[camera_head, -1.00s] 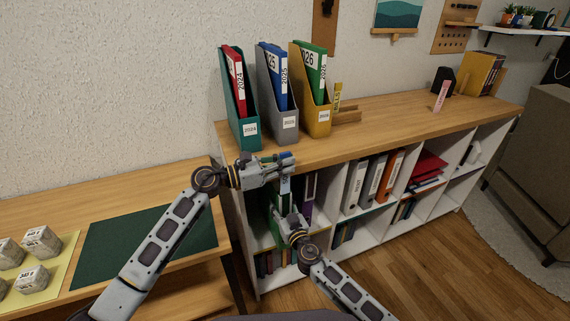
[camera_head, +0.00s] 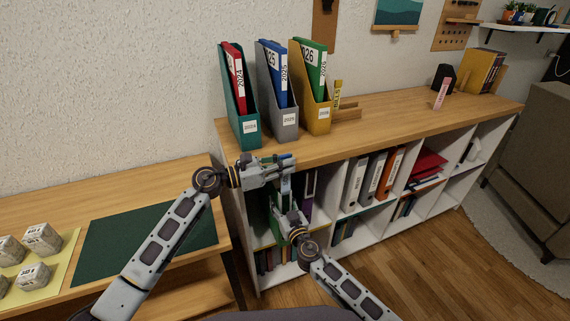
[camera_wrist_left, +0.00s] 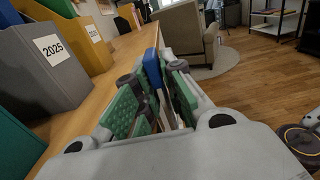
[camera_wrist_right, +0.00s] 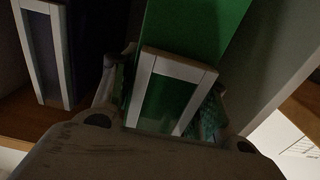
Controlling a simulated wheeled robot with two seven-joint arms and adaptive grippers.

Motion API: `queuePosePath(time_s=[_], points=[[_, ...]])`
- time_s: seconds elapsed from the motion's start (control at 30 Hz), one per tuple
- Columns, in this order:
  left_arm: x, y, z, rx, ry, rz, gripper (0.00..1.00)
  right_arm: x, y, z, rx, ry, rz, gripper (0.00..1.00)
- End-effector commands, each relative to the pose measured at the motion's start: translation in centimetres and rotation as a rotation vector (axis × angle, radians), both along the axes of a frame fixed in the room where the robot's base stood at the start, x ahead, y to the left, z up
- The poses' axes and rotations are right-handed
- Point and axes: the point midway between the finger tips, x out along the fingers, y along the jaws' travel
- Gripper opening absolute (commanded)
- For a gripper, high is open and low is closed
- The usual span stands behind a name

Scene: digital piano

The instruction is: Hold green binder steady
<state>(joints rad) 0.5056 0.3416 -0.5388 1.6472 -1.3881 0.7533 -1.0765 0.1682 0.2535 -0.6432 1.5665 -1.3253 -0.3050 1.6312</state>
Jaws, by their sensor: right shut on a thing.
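The green binder (camera_wrist_right: 195,25) stands upright in the upper left cubby of the shelf, with an empty white-framed label holder (camera_wrist_right: 172,92) on its spine. My right gripper (camera_head: 284,207) is shut on the binder; its pads lie on either side of the spine in the right wrist view. My left gripper (camera_head: 287,164) is above it at the shelf's front edge. A thin strip with a blue end (camera_wrist_left: 152,66) and a white part sits between its green pads, which look closed on it. In the head view, the grippers hide most of the binder.
A purple binder stands to the right in the same cubby. Teal (camera_head: 248,127), grey (camera_head: 288,122) and yellow (camera_head: 318,117) magazine files stand on the shelf top (camera_head: 400,105), close to my left gripper. White, grey and orange binders fill the neighbouring cubby.

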Motion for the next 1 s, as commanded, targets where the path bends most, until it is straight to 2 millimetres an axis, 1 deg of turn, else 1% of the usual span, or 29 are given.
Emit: queuePosePath(time_s=[0.03, 0.1, 0.13, 0.57, 0.77, 1.0], points=[[0.0, 0.0, -0.3, 0.002, 0.005, 0.000, 0.21, 0.0, 0.0, 0.1, 0.000, -0.001, 0.000, 0.00], [0.0, 0.0, -0.3, 0.003, 0.005, 0.000, 0.30, 0.0, 0.0, 0.1, 0.000, -0.001, 0.000, 0.00], [0.0, 0.0, -0.4, 0.002, 0.006, -0.001, 0.32, 0.0, 0.0, 0.1, 0.001, -0.002, 0.000, 0.00], [-0.1, 0.3, -0.6, 0.005, 0.009, -0.001, 0.32, 0.0, 0.0, 0.1, 0.001, -0.002, 0.000, 0.00], [-0.5, 1.4, -0.7, 0.006, 0.011, 0.001, 0.32, 0.0, 0.0, 0.1, 0.000, -0.002, 0.000, 0.00], [-1.2, 4.0, -0.8, 0.006, 0.013, 0.003, 0.32, 0.0, 0.0, 0.1, 0.000, -0.003, 0.000, 0.00]])
